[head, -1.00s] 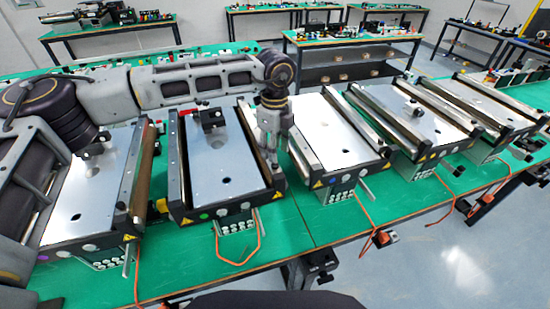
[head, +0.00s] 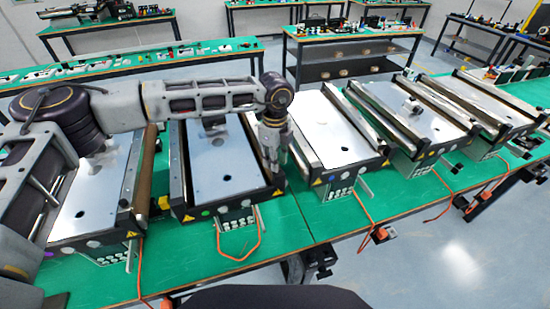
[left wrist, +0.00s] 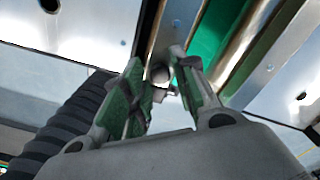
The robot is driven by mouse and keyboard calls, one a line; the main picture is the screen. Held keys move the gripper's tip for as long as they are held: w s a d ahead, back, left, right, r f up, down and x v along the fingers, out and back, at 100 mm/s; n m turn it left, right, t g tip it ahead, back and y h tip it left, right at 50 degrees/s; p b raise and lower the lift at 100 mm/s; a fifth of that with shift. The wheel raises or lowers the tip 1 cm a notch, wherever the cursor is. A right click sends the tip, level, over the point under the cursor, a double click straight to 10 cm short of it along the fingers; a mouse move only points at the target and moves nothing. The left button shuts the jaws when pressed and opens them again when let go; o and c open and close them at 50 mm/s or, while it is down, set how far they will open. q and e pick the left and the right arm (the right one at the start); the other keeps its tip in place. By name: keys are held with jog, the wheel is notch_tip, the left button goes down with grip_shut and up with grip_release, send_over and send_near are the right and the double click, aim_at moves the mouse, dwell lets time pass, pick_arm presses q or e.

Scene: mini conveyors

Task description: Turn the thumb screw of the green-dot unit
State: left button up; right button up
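The unit second from the left (head: 222,165) is a conveyor with a flat metal plate and dark side rails. A small dot (head: 205,213) on its front looks green. My left gripper (head: 275,165) points down beside this unit's right rail, near the front right corner. In the left wrist view a round metallic knob, seemingly the thumb screw (left wrist: 160,73), shows between the two fingertips of my left gripper (left wrist: 161,72). The fingers are apart, with the knob in the gap; whether either finger touches it I cannot tell. The knob is hidden in the head view. My right gripper is out of view.
Similar units stand close on both sides, one at the left (head: 90,205) and one at the right (head: 335,130). An orange cable (head: 258,235) hangs at the front. The green table (head: 290,215) has a bare strip along its front edge.

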pick_arm(q)
grip_shut()
